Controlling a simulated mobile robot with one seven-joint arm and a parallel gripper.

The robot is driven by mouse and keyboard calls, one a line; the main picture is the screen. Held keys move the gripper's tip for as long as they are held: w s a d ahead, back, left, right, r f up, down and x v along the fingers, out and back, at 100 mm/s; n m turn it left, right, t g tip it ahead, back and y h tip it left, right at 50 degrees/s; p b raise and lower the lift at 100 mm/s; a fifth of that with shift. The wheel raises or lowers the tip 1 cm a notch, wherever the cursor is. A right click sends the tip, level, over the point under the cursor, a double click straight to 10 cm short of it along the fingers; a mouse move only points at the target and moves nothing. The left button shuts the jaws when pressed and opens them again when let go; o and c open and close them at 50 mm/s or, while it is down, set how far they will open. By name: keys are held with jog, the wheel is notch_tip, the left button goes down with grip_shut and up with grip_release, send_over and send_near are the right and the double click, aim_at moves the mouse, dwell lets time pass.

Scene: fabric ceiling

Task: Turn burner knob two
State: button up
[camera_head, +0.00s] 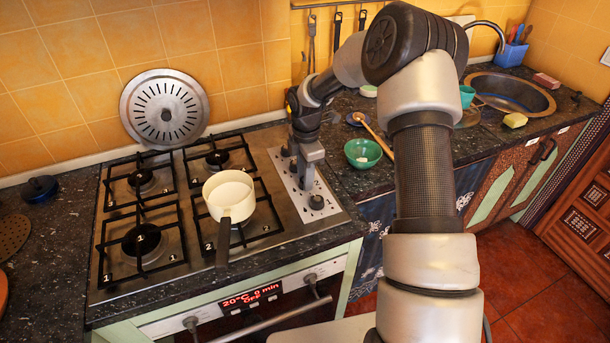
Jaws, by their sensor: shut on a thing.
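The gas hob (190,205) has a metal strip (335,212) along its right side that carries the burner knobs. The front knob (316,202) is in plain view and clear of my gripper. My gripper (303,178) points down over the strip, just behind that front knob. It is shut on a burner knob, which the fingers mostly hide. I cannot read that knob's number or see its turn angle. The burner marked 2 is at the hob's front right, with a cream saucepan (230,192) on it.
A perforated metal disc (164,108) leans on the tiled wall behind the hob. A green bowl (363,153) with a wooden spoon (376,137) beside it stands on the counter right of the strip. The oven display (252,296) glows red below. A sink (510,93) is at the far right.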

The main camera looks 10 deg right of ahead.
dwell(0.3)
jog(key=o, duration=1)
jog(key=shift+o, duration=0.2)
notch_tip(320, 180, up, 18)
jog(key=shift+s+f, duration=0.25)
jog(key=shift+s, duration=0.1)
jog(key=shift+r, duration=0.1)
